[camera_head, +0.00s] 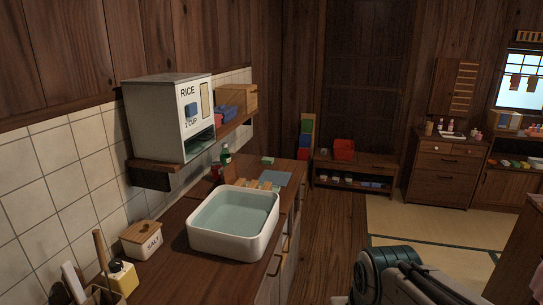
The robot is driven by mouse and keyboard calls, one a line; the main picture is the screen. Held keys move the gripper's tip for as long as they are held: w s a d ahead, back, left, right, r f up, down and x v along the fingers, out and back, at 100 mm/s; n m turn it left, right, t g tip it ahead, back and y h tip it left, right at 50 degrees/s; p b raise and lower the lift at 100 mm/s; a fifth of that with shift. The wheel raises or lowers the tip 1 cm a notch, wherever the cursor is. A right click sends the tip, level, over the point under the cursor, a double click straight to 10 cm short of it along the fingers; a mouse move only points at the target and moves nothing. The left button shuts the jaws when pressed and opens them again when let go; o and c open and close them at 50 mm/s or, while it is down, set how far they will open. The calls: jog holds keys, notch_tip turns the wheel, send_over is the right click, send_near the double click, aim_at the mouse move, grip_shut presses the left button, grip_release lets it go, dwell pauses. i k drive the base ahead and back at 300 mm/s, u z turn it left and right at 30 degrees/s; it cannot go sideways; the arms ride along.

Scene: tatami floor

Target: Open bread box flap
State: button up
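A tan wooden box (241,98) sits at the far end of the wall shelf, behind the white rice dispenser. It may be the bread box, but it is small and partly hidden, and I cannot make out a flap or whether it is open. Part of my dark arm shows at the bottom right, over the floor and well apart from the shelf. My gripper's fingers are not in view.
The rice dispenser (178,115) stands at the near end of the wall shelf (160,169), with a blue item (227,113) beyond it. Below, the counter holds a white water-filled basin (235,238) and a salt box (142,238). The wooden floor (335,225) right of the counter is clear.

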aim_at(251, 97)
jog(key=z, duration=0.6)
jog(key=i, duration=3.15)
jog(key=u, duration=0.65)
jog(key=i, duration=0.55)
jog(key=u, duration=0.3)
